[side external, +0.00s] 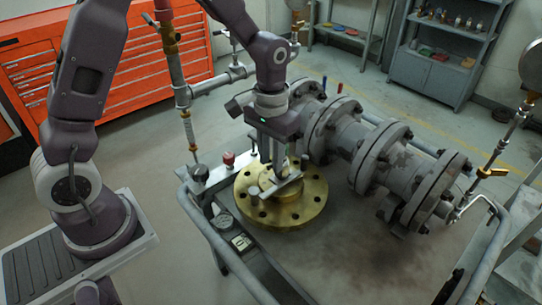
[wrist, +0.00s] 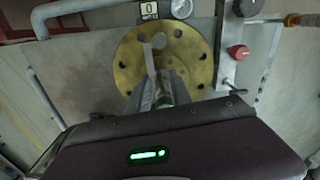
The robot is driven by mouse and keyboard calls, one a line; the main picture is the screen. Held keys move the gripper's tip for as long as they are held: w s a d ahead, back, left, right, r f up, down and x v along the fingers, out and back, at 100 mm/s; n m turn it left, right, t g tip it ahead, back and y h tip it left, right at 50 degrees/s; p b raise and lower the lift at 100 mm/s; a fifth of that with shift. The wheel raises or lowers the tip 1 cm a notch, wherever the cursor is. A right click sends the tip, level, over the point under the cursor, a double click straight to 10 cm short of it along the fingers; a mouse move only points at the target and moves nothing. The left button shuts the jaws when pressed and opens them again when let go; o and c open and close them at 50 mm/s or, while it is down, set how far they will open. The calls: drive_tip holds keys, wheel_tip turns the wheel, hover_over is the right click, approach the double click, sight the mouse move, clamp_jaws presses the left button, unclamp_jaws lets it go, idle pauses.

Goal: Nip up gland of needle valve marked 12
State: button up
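My gripper (side external: 276,178) points down over the round brass flange (side external: 306,208), just above its hub. A short grey metal bar (side external: 290,187) shows at the fingertips in the side view. In the wrist view the fingers (wrist: 163,88) lie close together over the brass flange (wrist: 200,45), and a pale rounded end (wrist: 158,41) shows beyond them. I cannot tell whether the fingers grip it. A red knob (side external: 229,158) sits on a grey block left of the flange; it also shows in the wrist view (wrist: 238,52). I can read no mark 12, so the needle valve is not identifiable.
Large grey flanged pipework (side external: 365,145) stands right of my gripper on the cart. A tubular rail (side external: 228,250) edges the cart, with a gauge (wrist: 181,9) and small tag (wrist: 149,10) near the flange. The cart top at front right is clear. Red drawers (side external: 150,65) stand behind.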

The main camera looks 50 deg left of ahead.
sight(271, 163)
wheel_tip(271, 163, up, 7)
drive_tip(key=shift+r, duration=0.1)
idle(0.5)
wheel_tip(271, 163, down, 7)
drive_tip(key=shift+f, duration=0.15)
clamp_jaws()
idle(0.4)
